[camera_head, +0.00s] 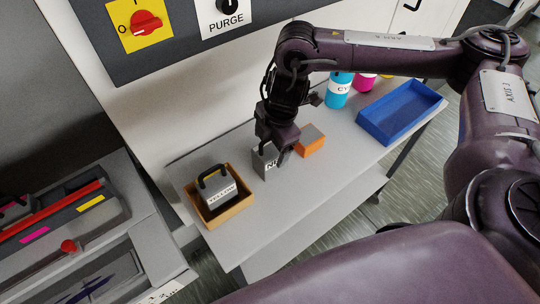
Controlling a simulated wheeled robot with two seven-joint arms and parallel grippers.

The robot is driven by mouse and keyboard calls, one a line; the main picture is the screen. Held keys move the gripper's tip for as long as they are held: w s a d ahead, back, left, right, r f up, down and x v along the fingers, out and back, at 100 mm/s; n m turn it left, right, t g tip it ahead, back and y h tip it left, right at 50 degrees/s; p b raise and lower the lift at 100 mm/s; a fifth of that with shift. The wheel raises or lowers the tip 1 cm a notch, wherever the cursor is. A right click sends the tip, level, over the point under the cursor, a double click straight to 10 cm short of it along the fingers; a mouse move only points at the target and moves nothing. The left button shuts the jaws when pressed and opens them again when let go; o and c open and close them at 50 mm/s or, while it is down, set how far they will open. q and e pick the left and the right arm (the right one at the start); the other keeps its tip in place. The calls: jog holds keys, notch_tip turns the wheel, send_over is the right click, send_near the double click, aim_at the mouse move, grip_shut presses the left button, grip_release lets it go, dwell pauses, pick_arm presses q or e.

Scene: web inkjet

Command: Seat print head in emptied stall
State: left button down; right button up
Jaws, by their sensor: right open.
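A grey print head (267,164) with a white label, partly readable as "NE", stands on the grey table. My right gripper (283,148) is open and comes down from above right beside this head, hiding part of it; I cannot tell if they touch. Another print head (222,192), labelled "YELLOW" and with a black handle, sits in a tan tray (229,214). The carriage (66,220) at the left has a red bar and pink and yellow marks. A dark handled head (14,211) shows at its left edge; the stalls are hard to make out. My left gripper is out of view.
A cyan bottle (338,90), a magenta bottle (365,82) and a blue bin (401,111) stand farther right. The table's front is clear.

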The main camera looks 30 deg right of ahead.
jog(key=c, duration=1.6)
